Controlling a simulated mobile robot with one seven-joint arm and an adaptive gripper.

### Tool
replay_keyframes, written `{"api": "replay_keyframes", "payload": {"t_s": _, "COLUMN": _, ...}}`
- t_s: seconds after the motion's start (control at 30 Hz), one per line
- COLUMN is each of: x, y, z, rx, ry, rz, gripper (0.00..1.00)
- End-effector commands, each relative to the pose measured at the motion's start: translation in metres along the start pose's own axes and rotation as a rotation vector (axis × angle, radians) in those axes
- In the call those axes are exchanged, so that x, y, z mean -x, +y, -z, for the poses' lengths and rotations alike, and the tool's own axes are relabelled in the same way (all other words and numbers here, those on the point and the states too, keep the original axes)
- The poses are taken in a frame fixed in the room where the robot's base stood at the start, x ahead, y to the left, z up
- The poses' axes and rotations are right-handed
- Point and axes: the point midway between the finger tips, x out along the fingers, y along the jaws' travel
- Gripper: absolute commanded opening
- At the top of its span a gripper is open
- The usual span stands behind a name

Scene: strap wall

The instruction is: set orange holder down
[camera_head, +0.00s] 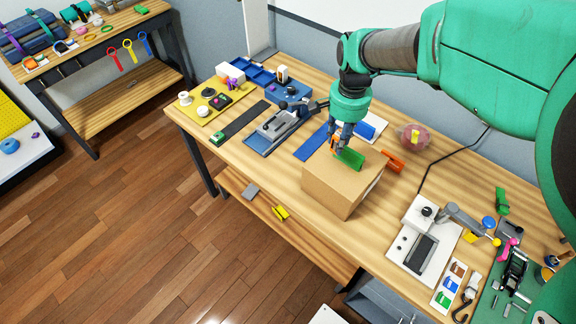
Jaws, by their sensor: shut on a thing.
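My gripper (343,137) points down over the top of a brown cardboard box (328,174) on the wooden table. It is shut on a small orange piece (334,144), which I take to be the orange holder; the fingers hide much of it. A green piece (350,158) shows right beside and below the fingertips, at the box's top. I cannot tell whether the orange holder touches the box or the green piece. Another orange piece (392,161) lies on the table to the right of the box.
A blue strip (311,147) and a grey clamp fixture (280,125) lie left of the box. A pinkish round thing (414,137) stands behind right. A white device (424,240) is at the front right. Bare wood (320,228) shows before the box.

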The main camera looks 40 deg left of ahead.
Motion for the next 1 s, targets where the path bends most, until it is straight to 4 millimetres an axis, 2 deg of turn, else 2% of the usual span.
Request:
{"api": "replay_keyframes", "payload": {"t_s": 0.03, "x": -0.002, "y": -0.019, "z": 0.000, "rx": 0.009, "ry": 0.000, "rz": 0.000, "gripper": 0.00}}
{"api": "replay_keyframes", "payload": {"t_s": 0.3, "x": -0.009, "y": -0.105, "z": -0.006, "rx": 0.033, "ry": 0.000, "rz": 0.002, "gripper": 0.00}}
{"api": "replay_keyframes", "payload": {"t_s": 0.6, "x": -0.017, "y": -0.169, "z": -0.019, "rx": 0.050, "ry": -0.001, "rz": 0.003, "gripper": 0.00}}
{"api": "replay_keyframes", "payload": {"t_s": 0.67, "x": -0.019, "y": -0.180, "z": -0.022, "rx": 0.054, "ry": -0.001, "rz": 0.003, "gripper": 0.00}}
{"api": "replay_keyframes", "payload": {"t_s": 0.7, "x": -0.033, "y": -0.175, "z": -0.022, "rx": 0.051, "ry": -0.004, "rz": -0.001, "gripper": 0.00}}
{"api": "replay_keyframes", "payload": {"t_s": 1.0, "x": -0.098, "y": -0.174, "z": -0.021, "rx": 0.050, "ry": -0.002, "rz": 0.001, "gripper": 0.00}}
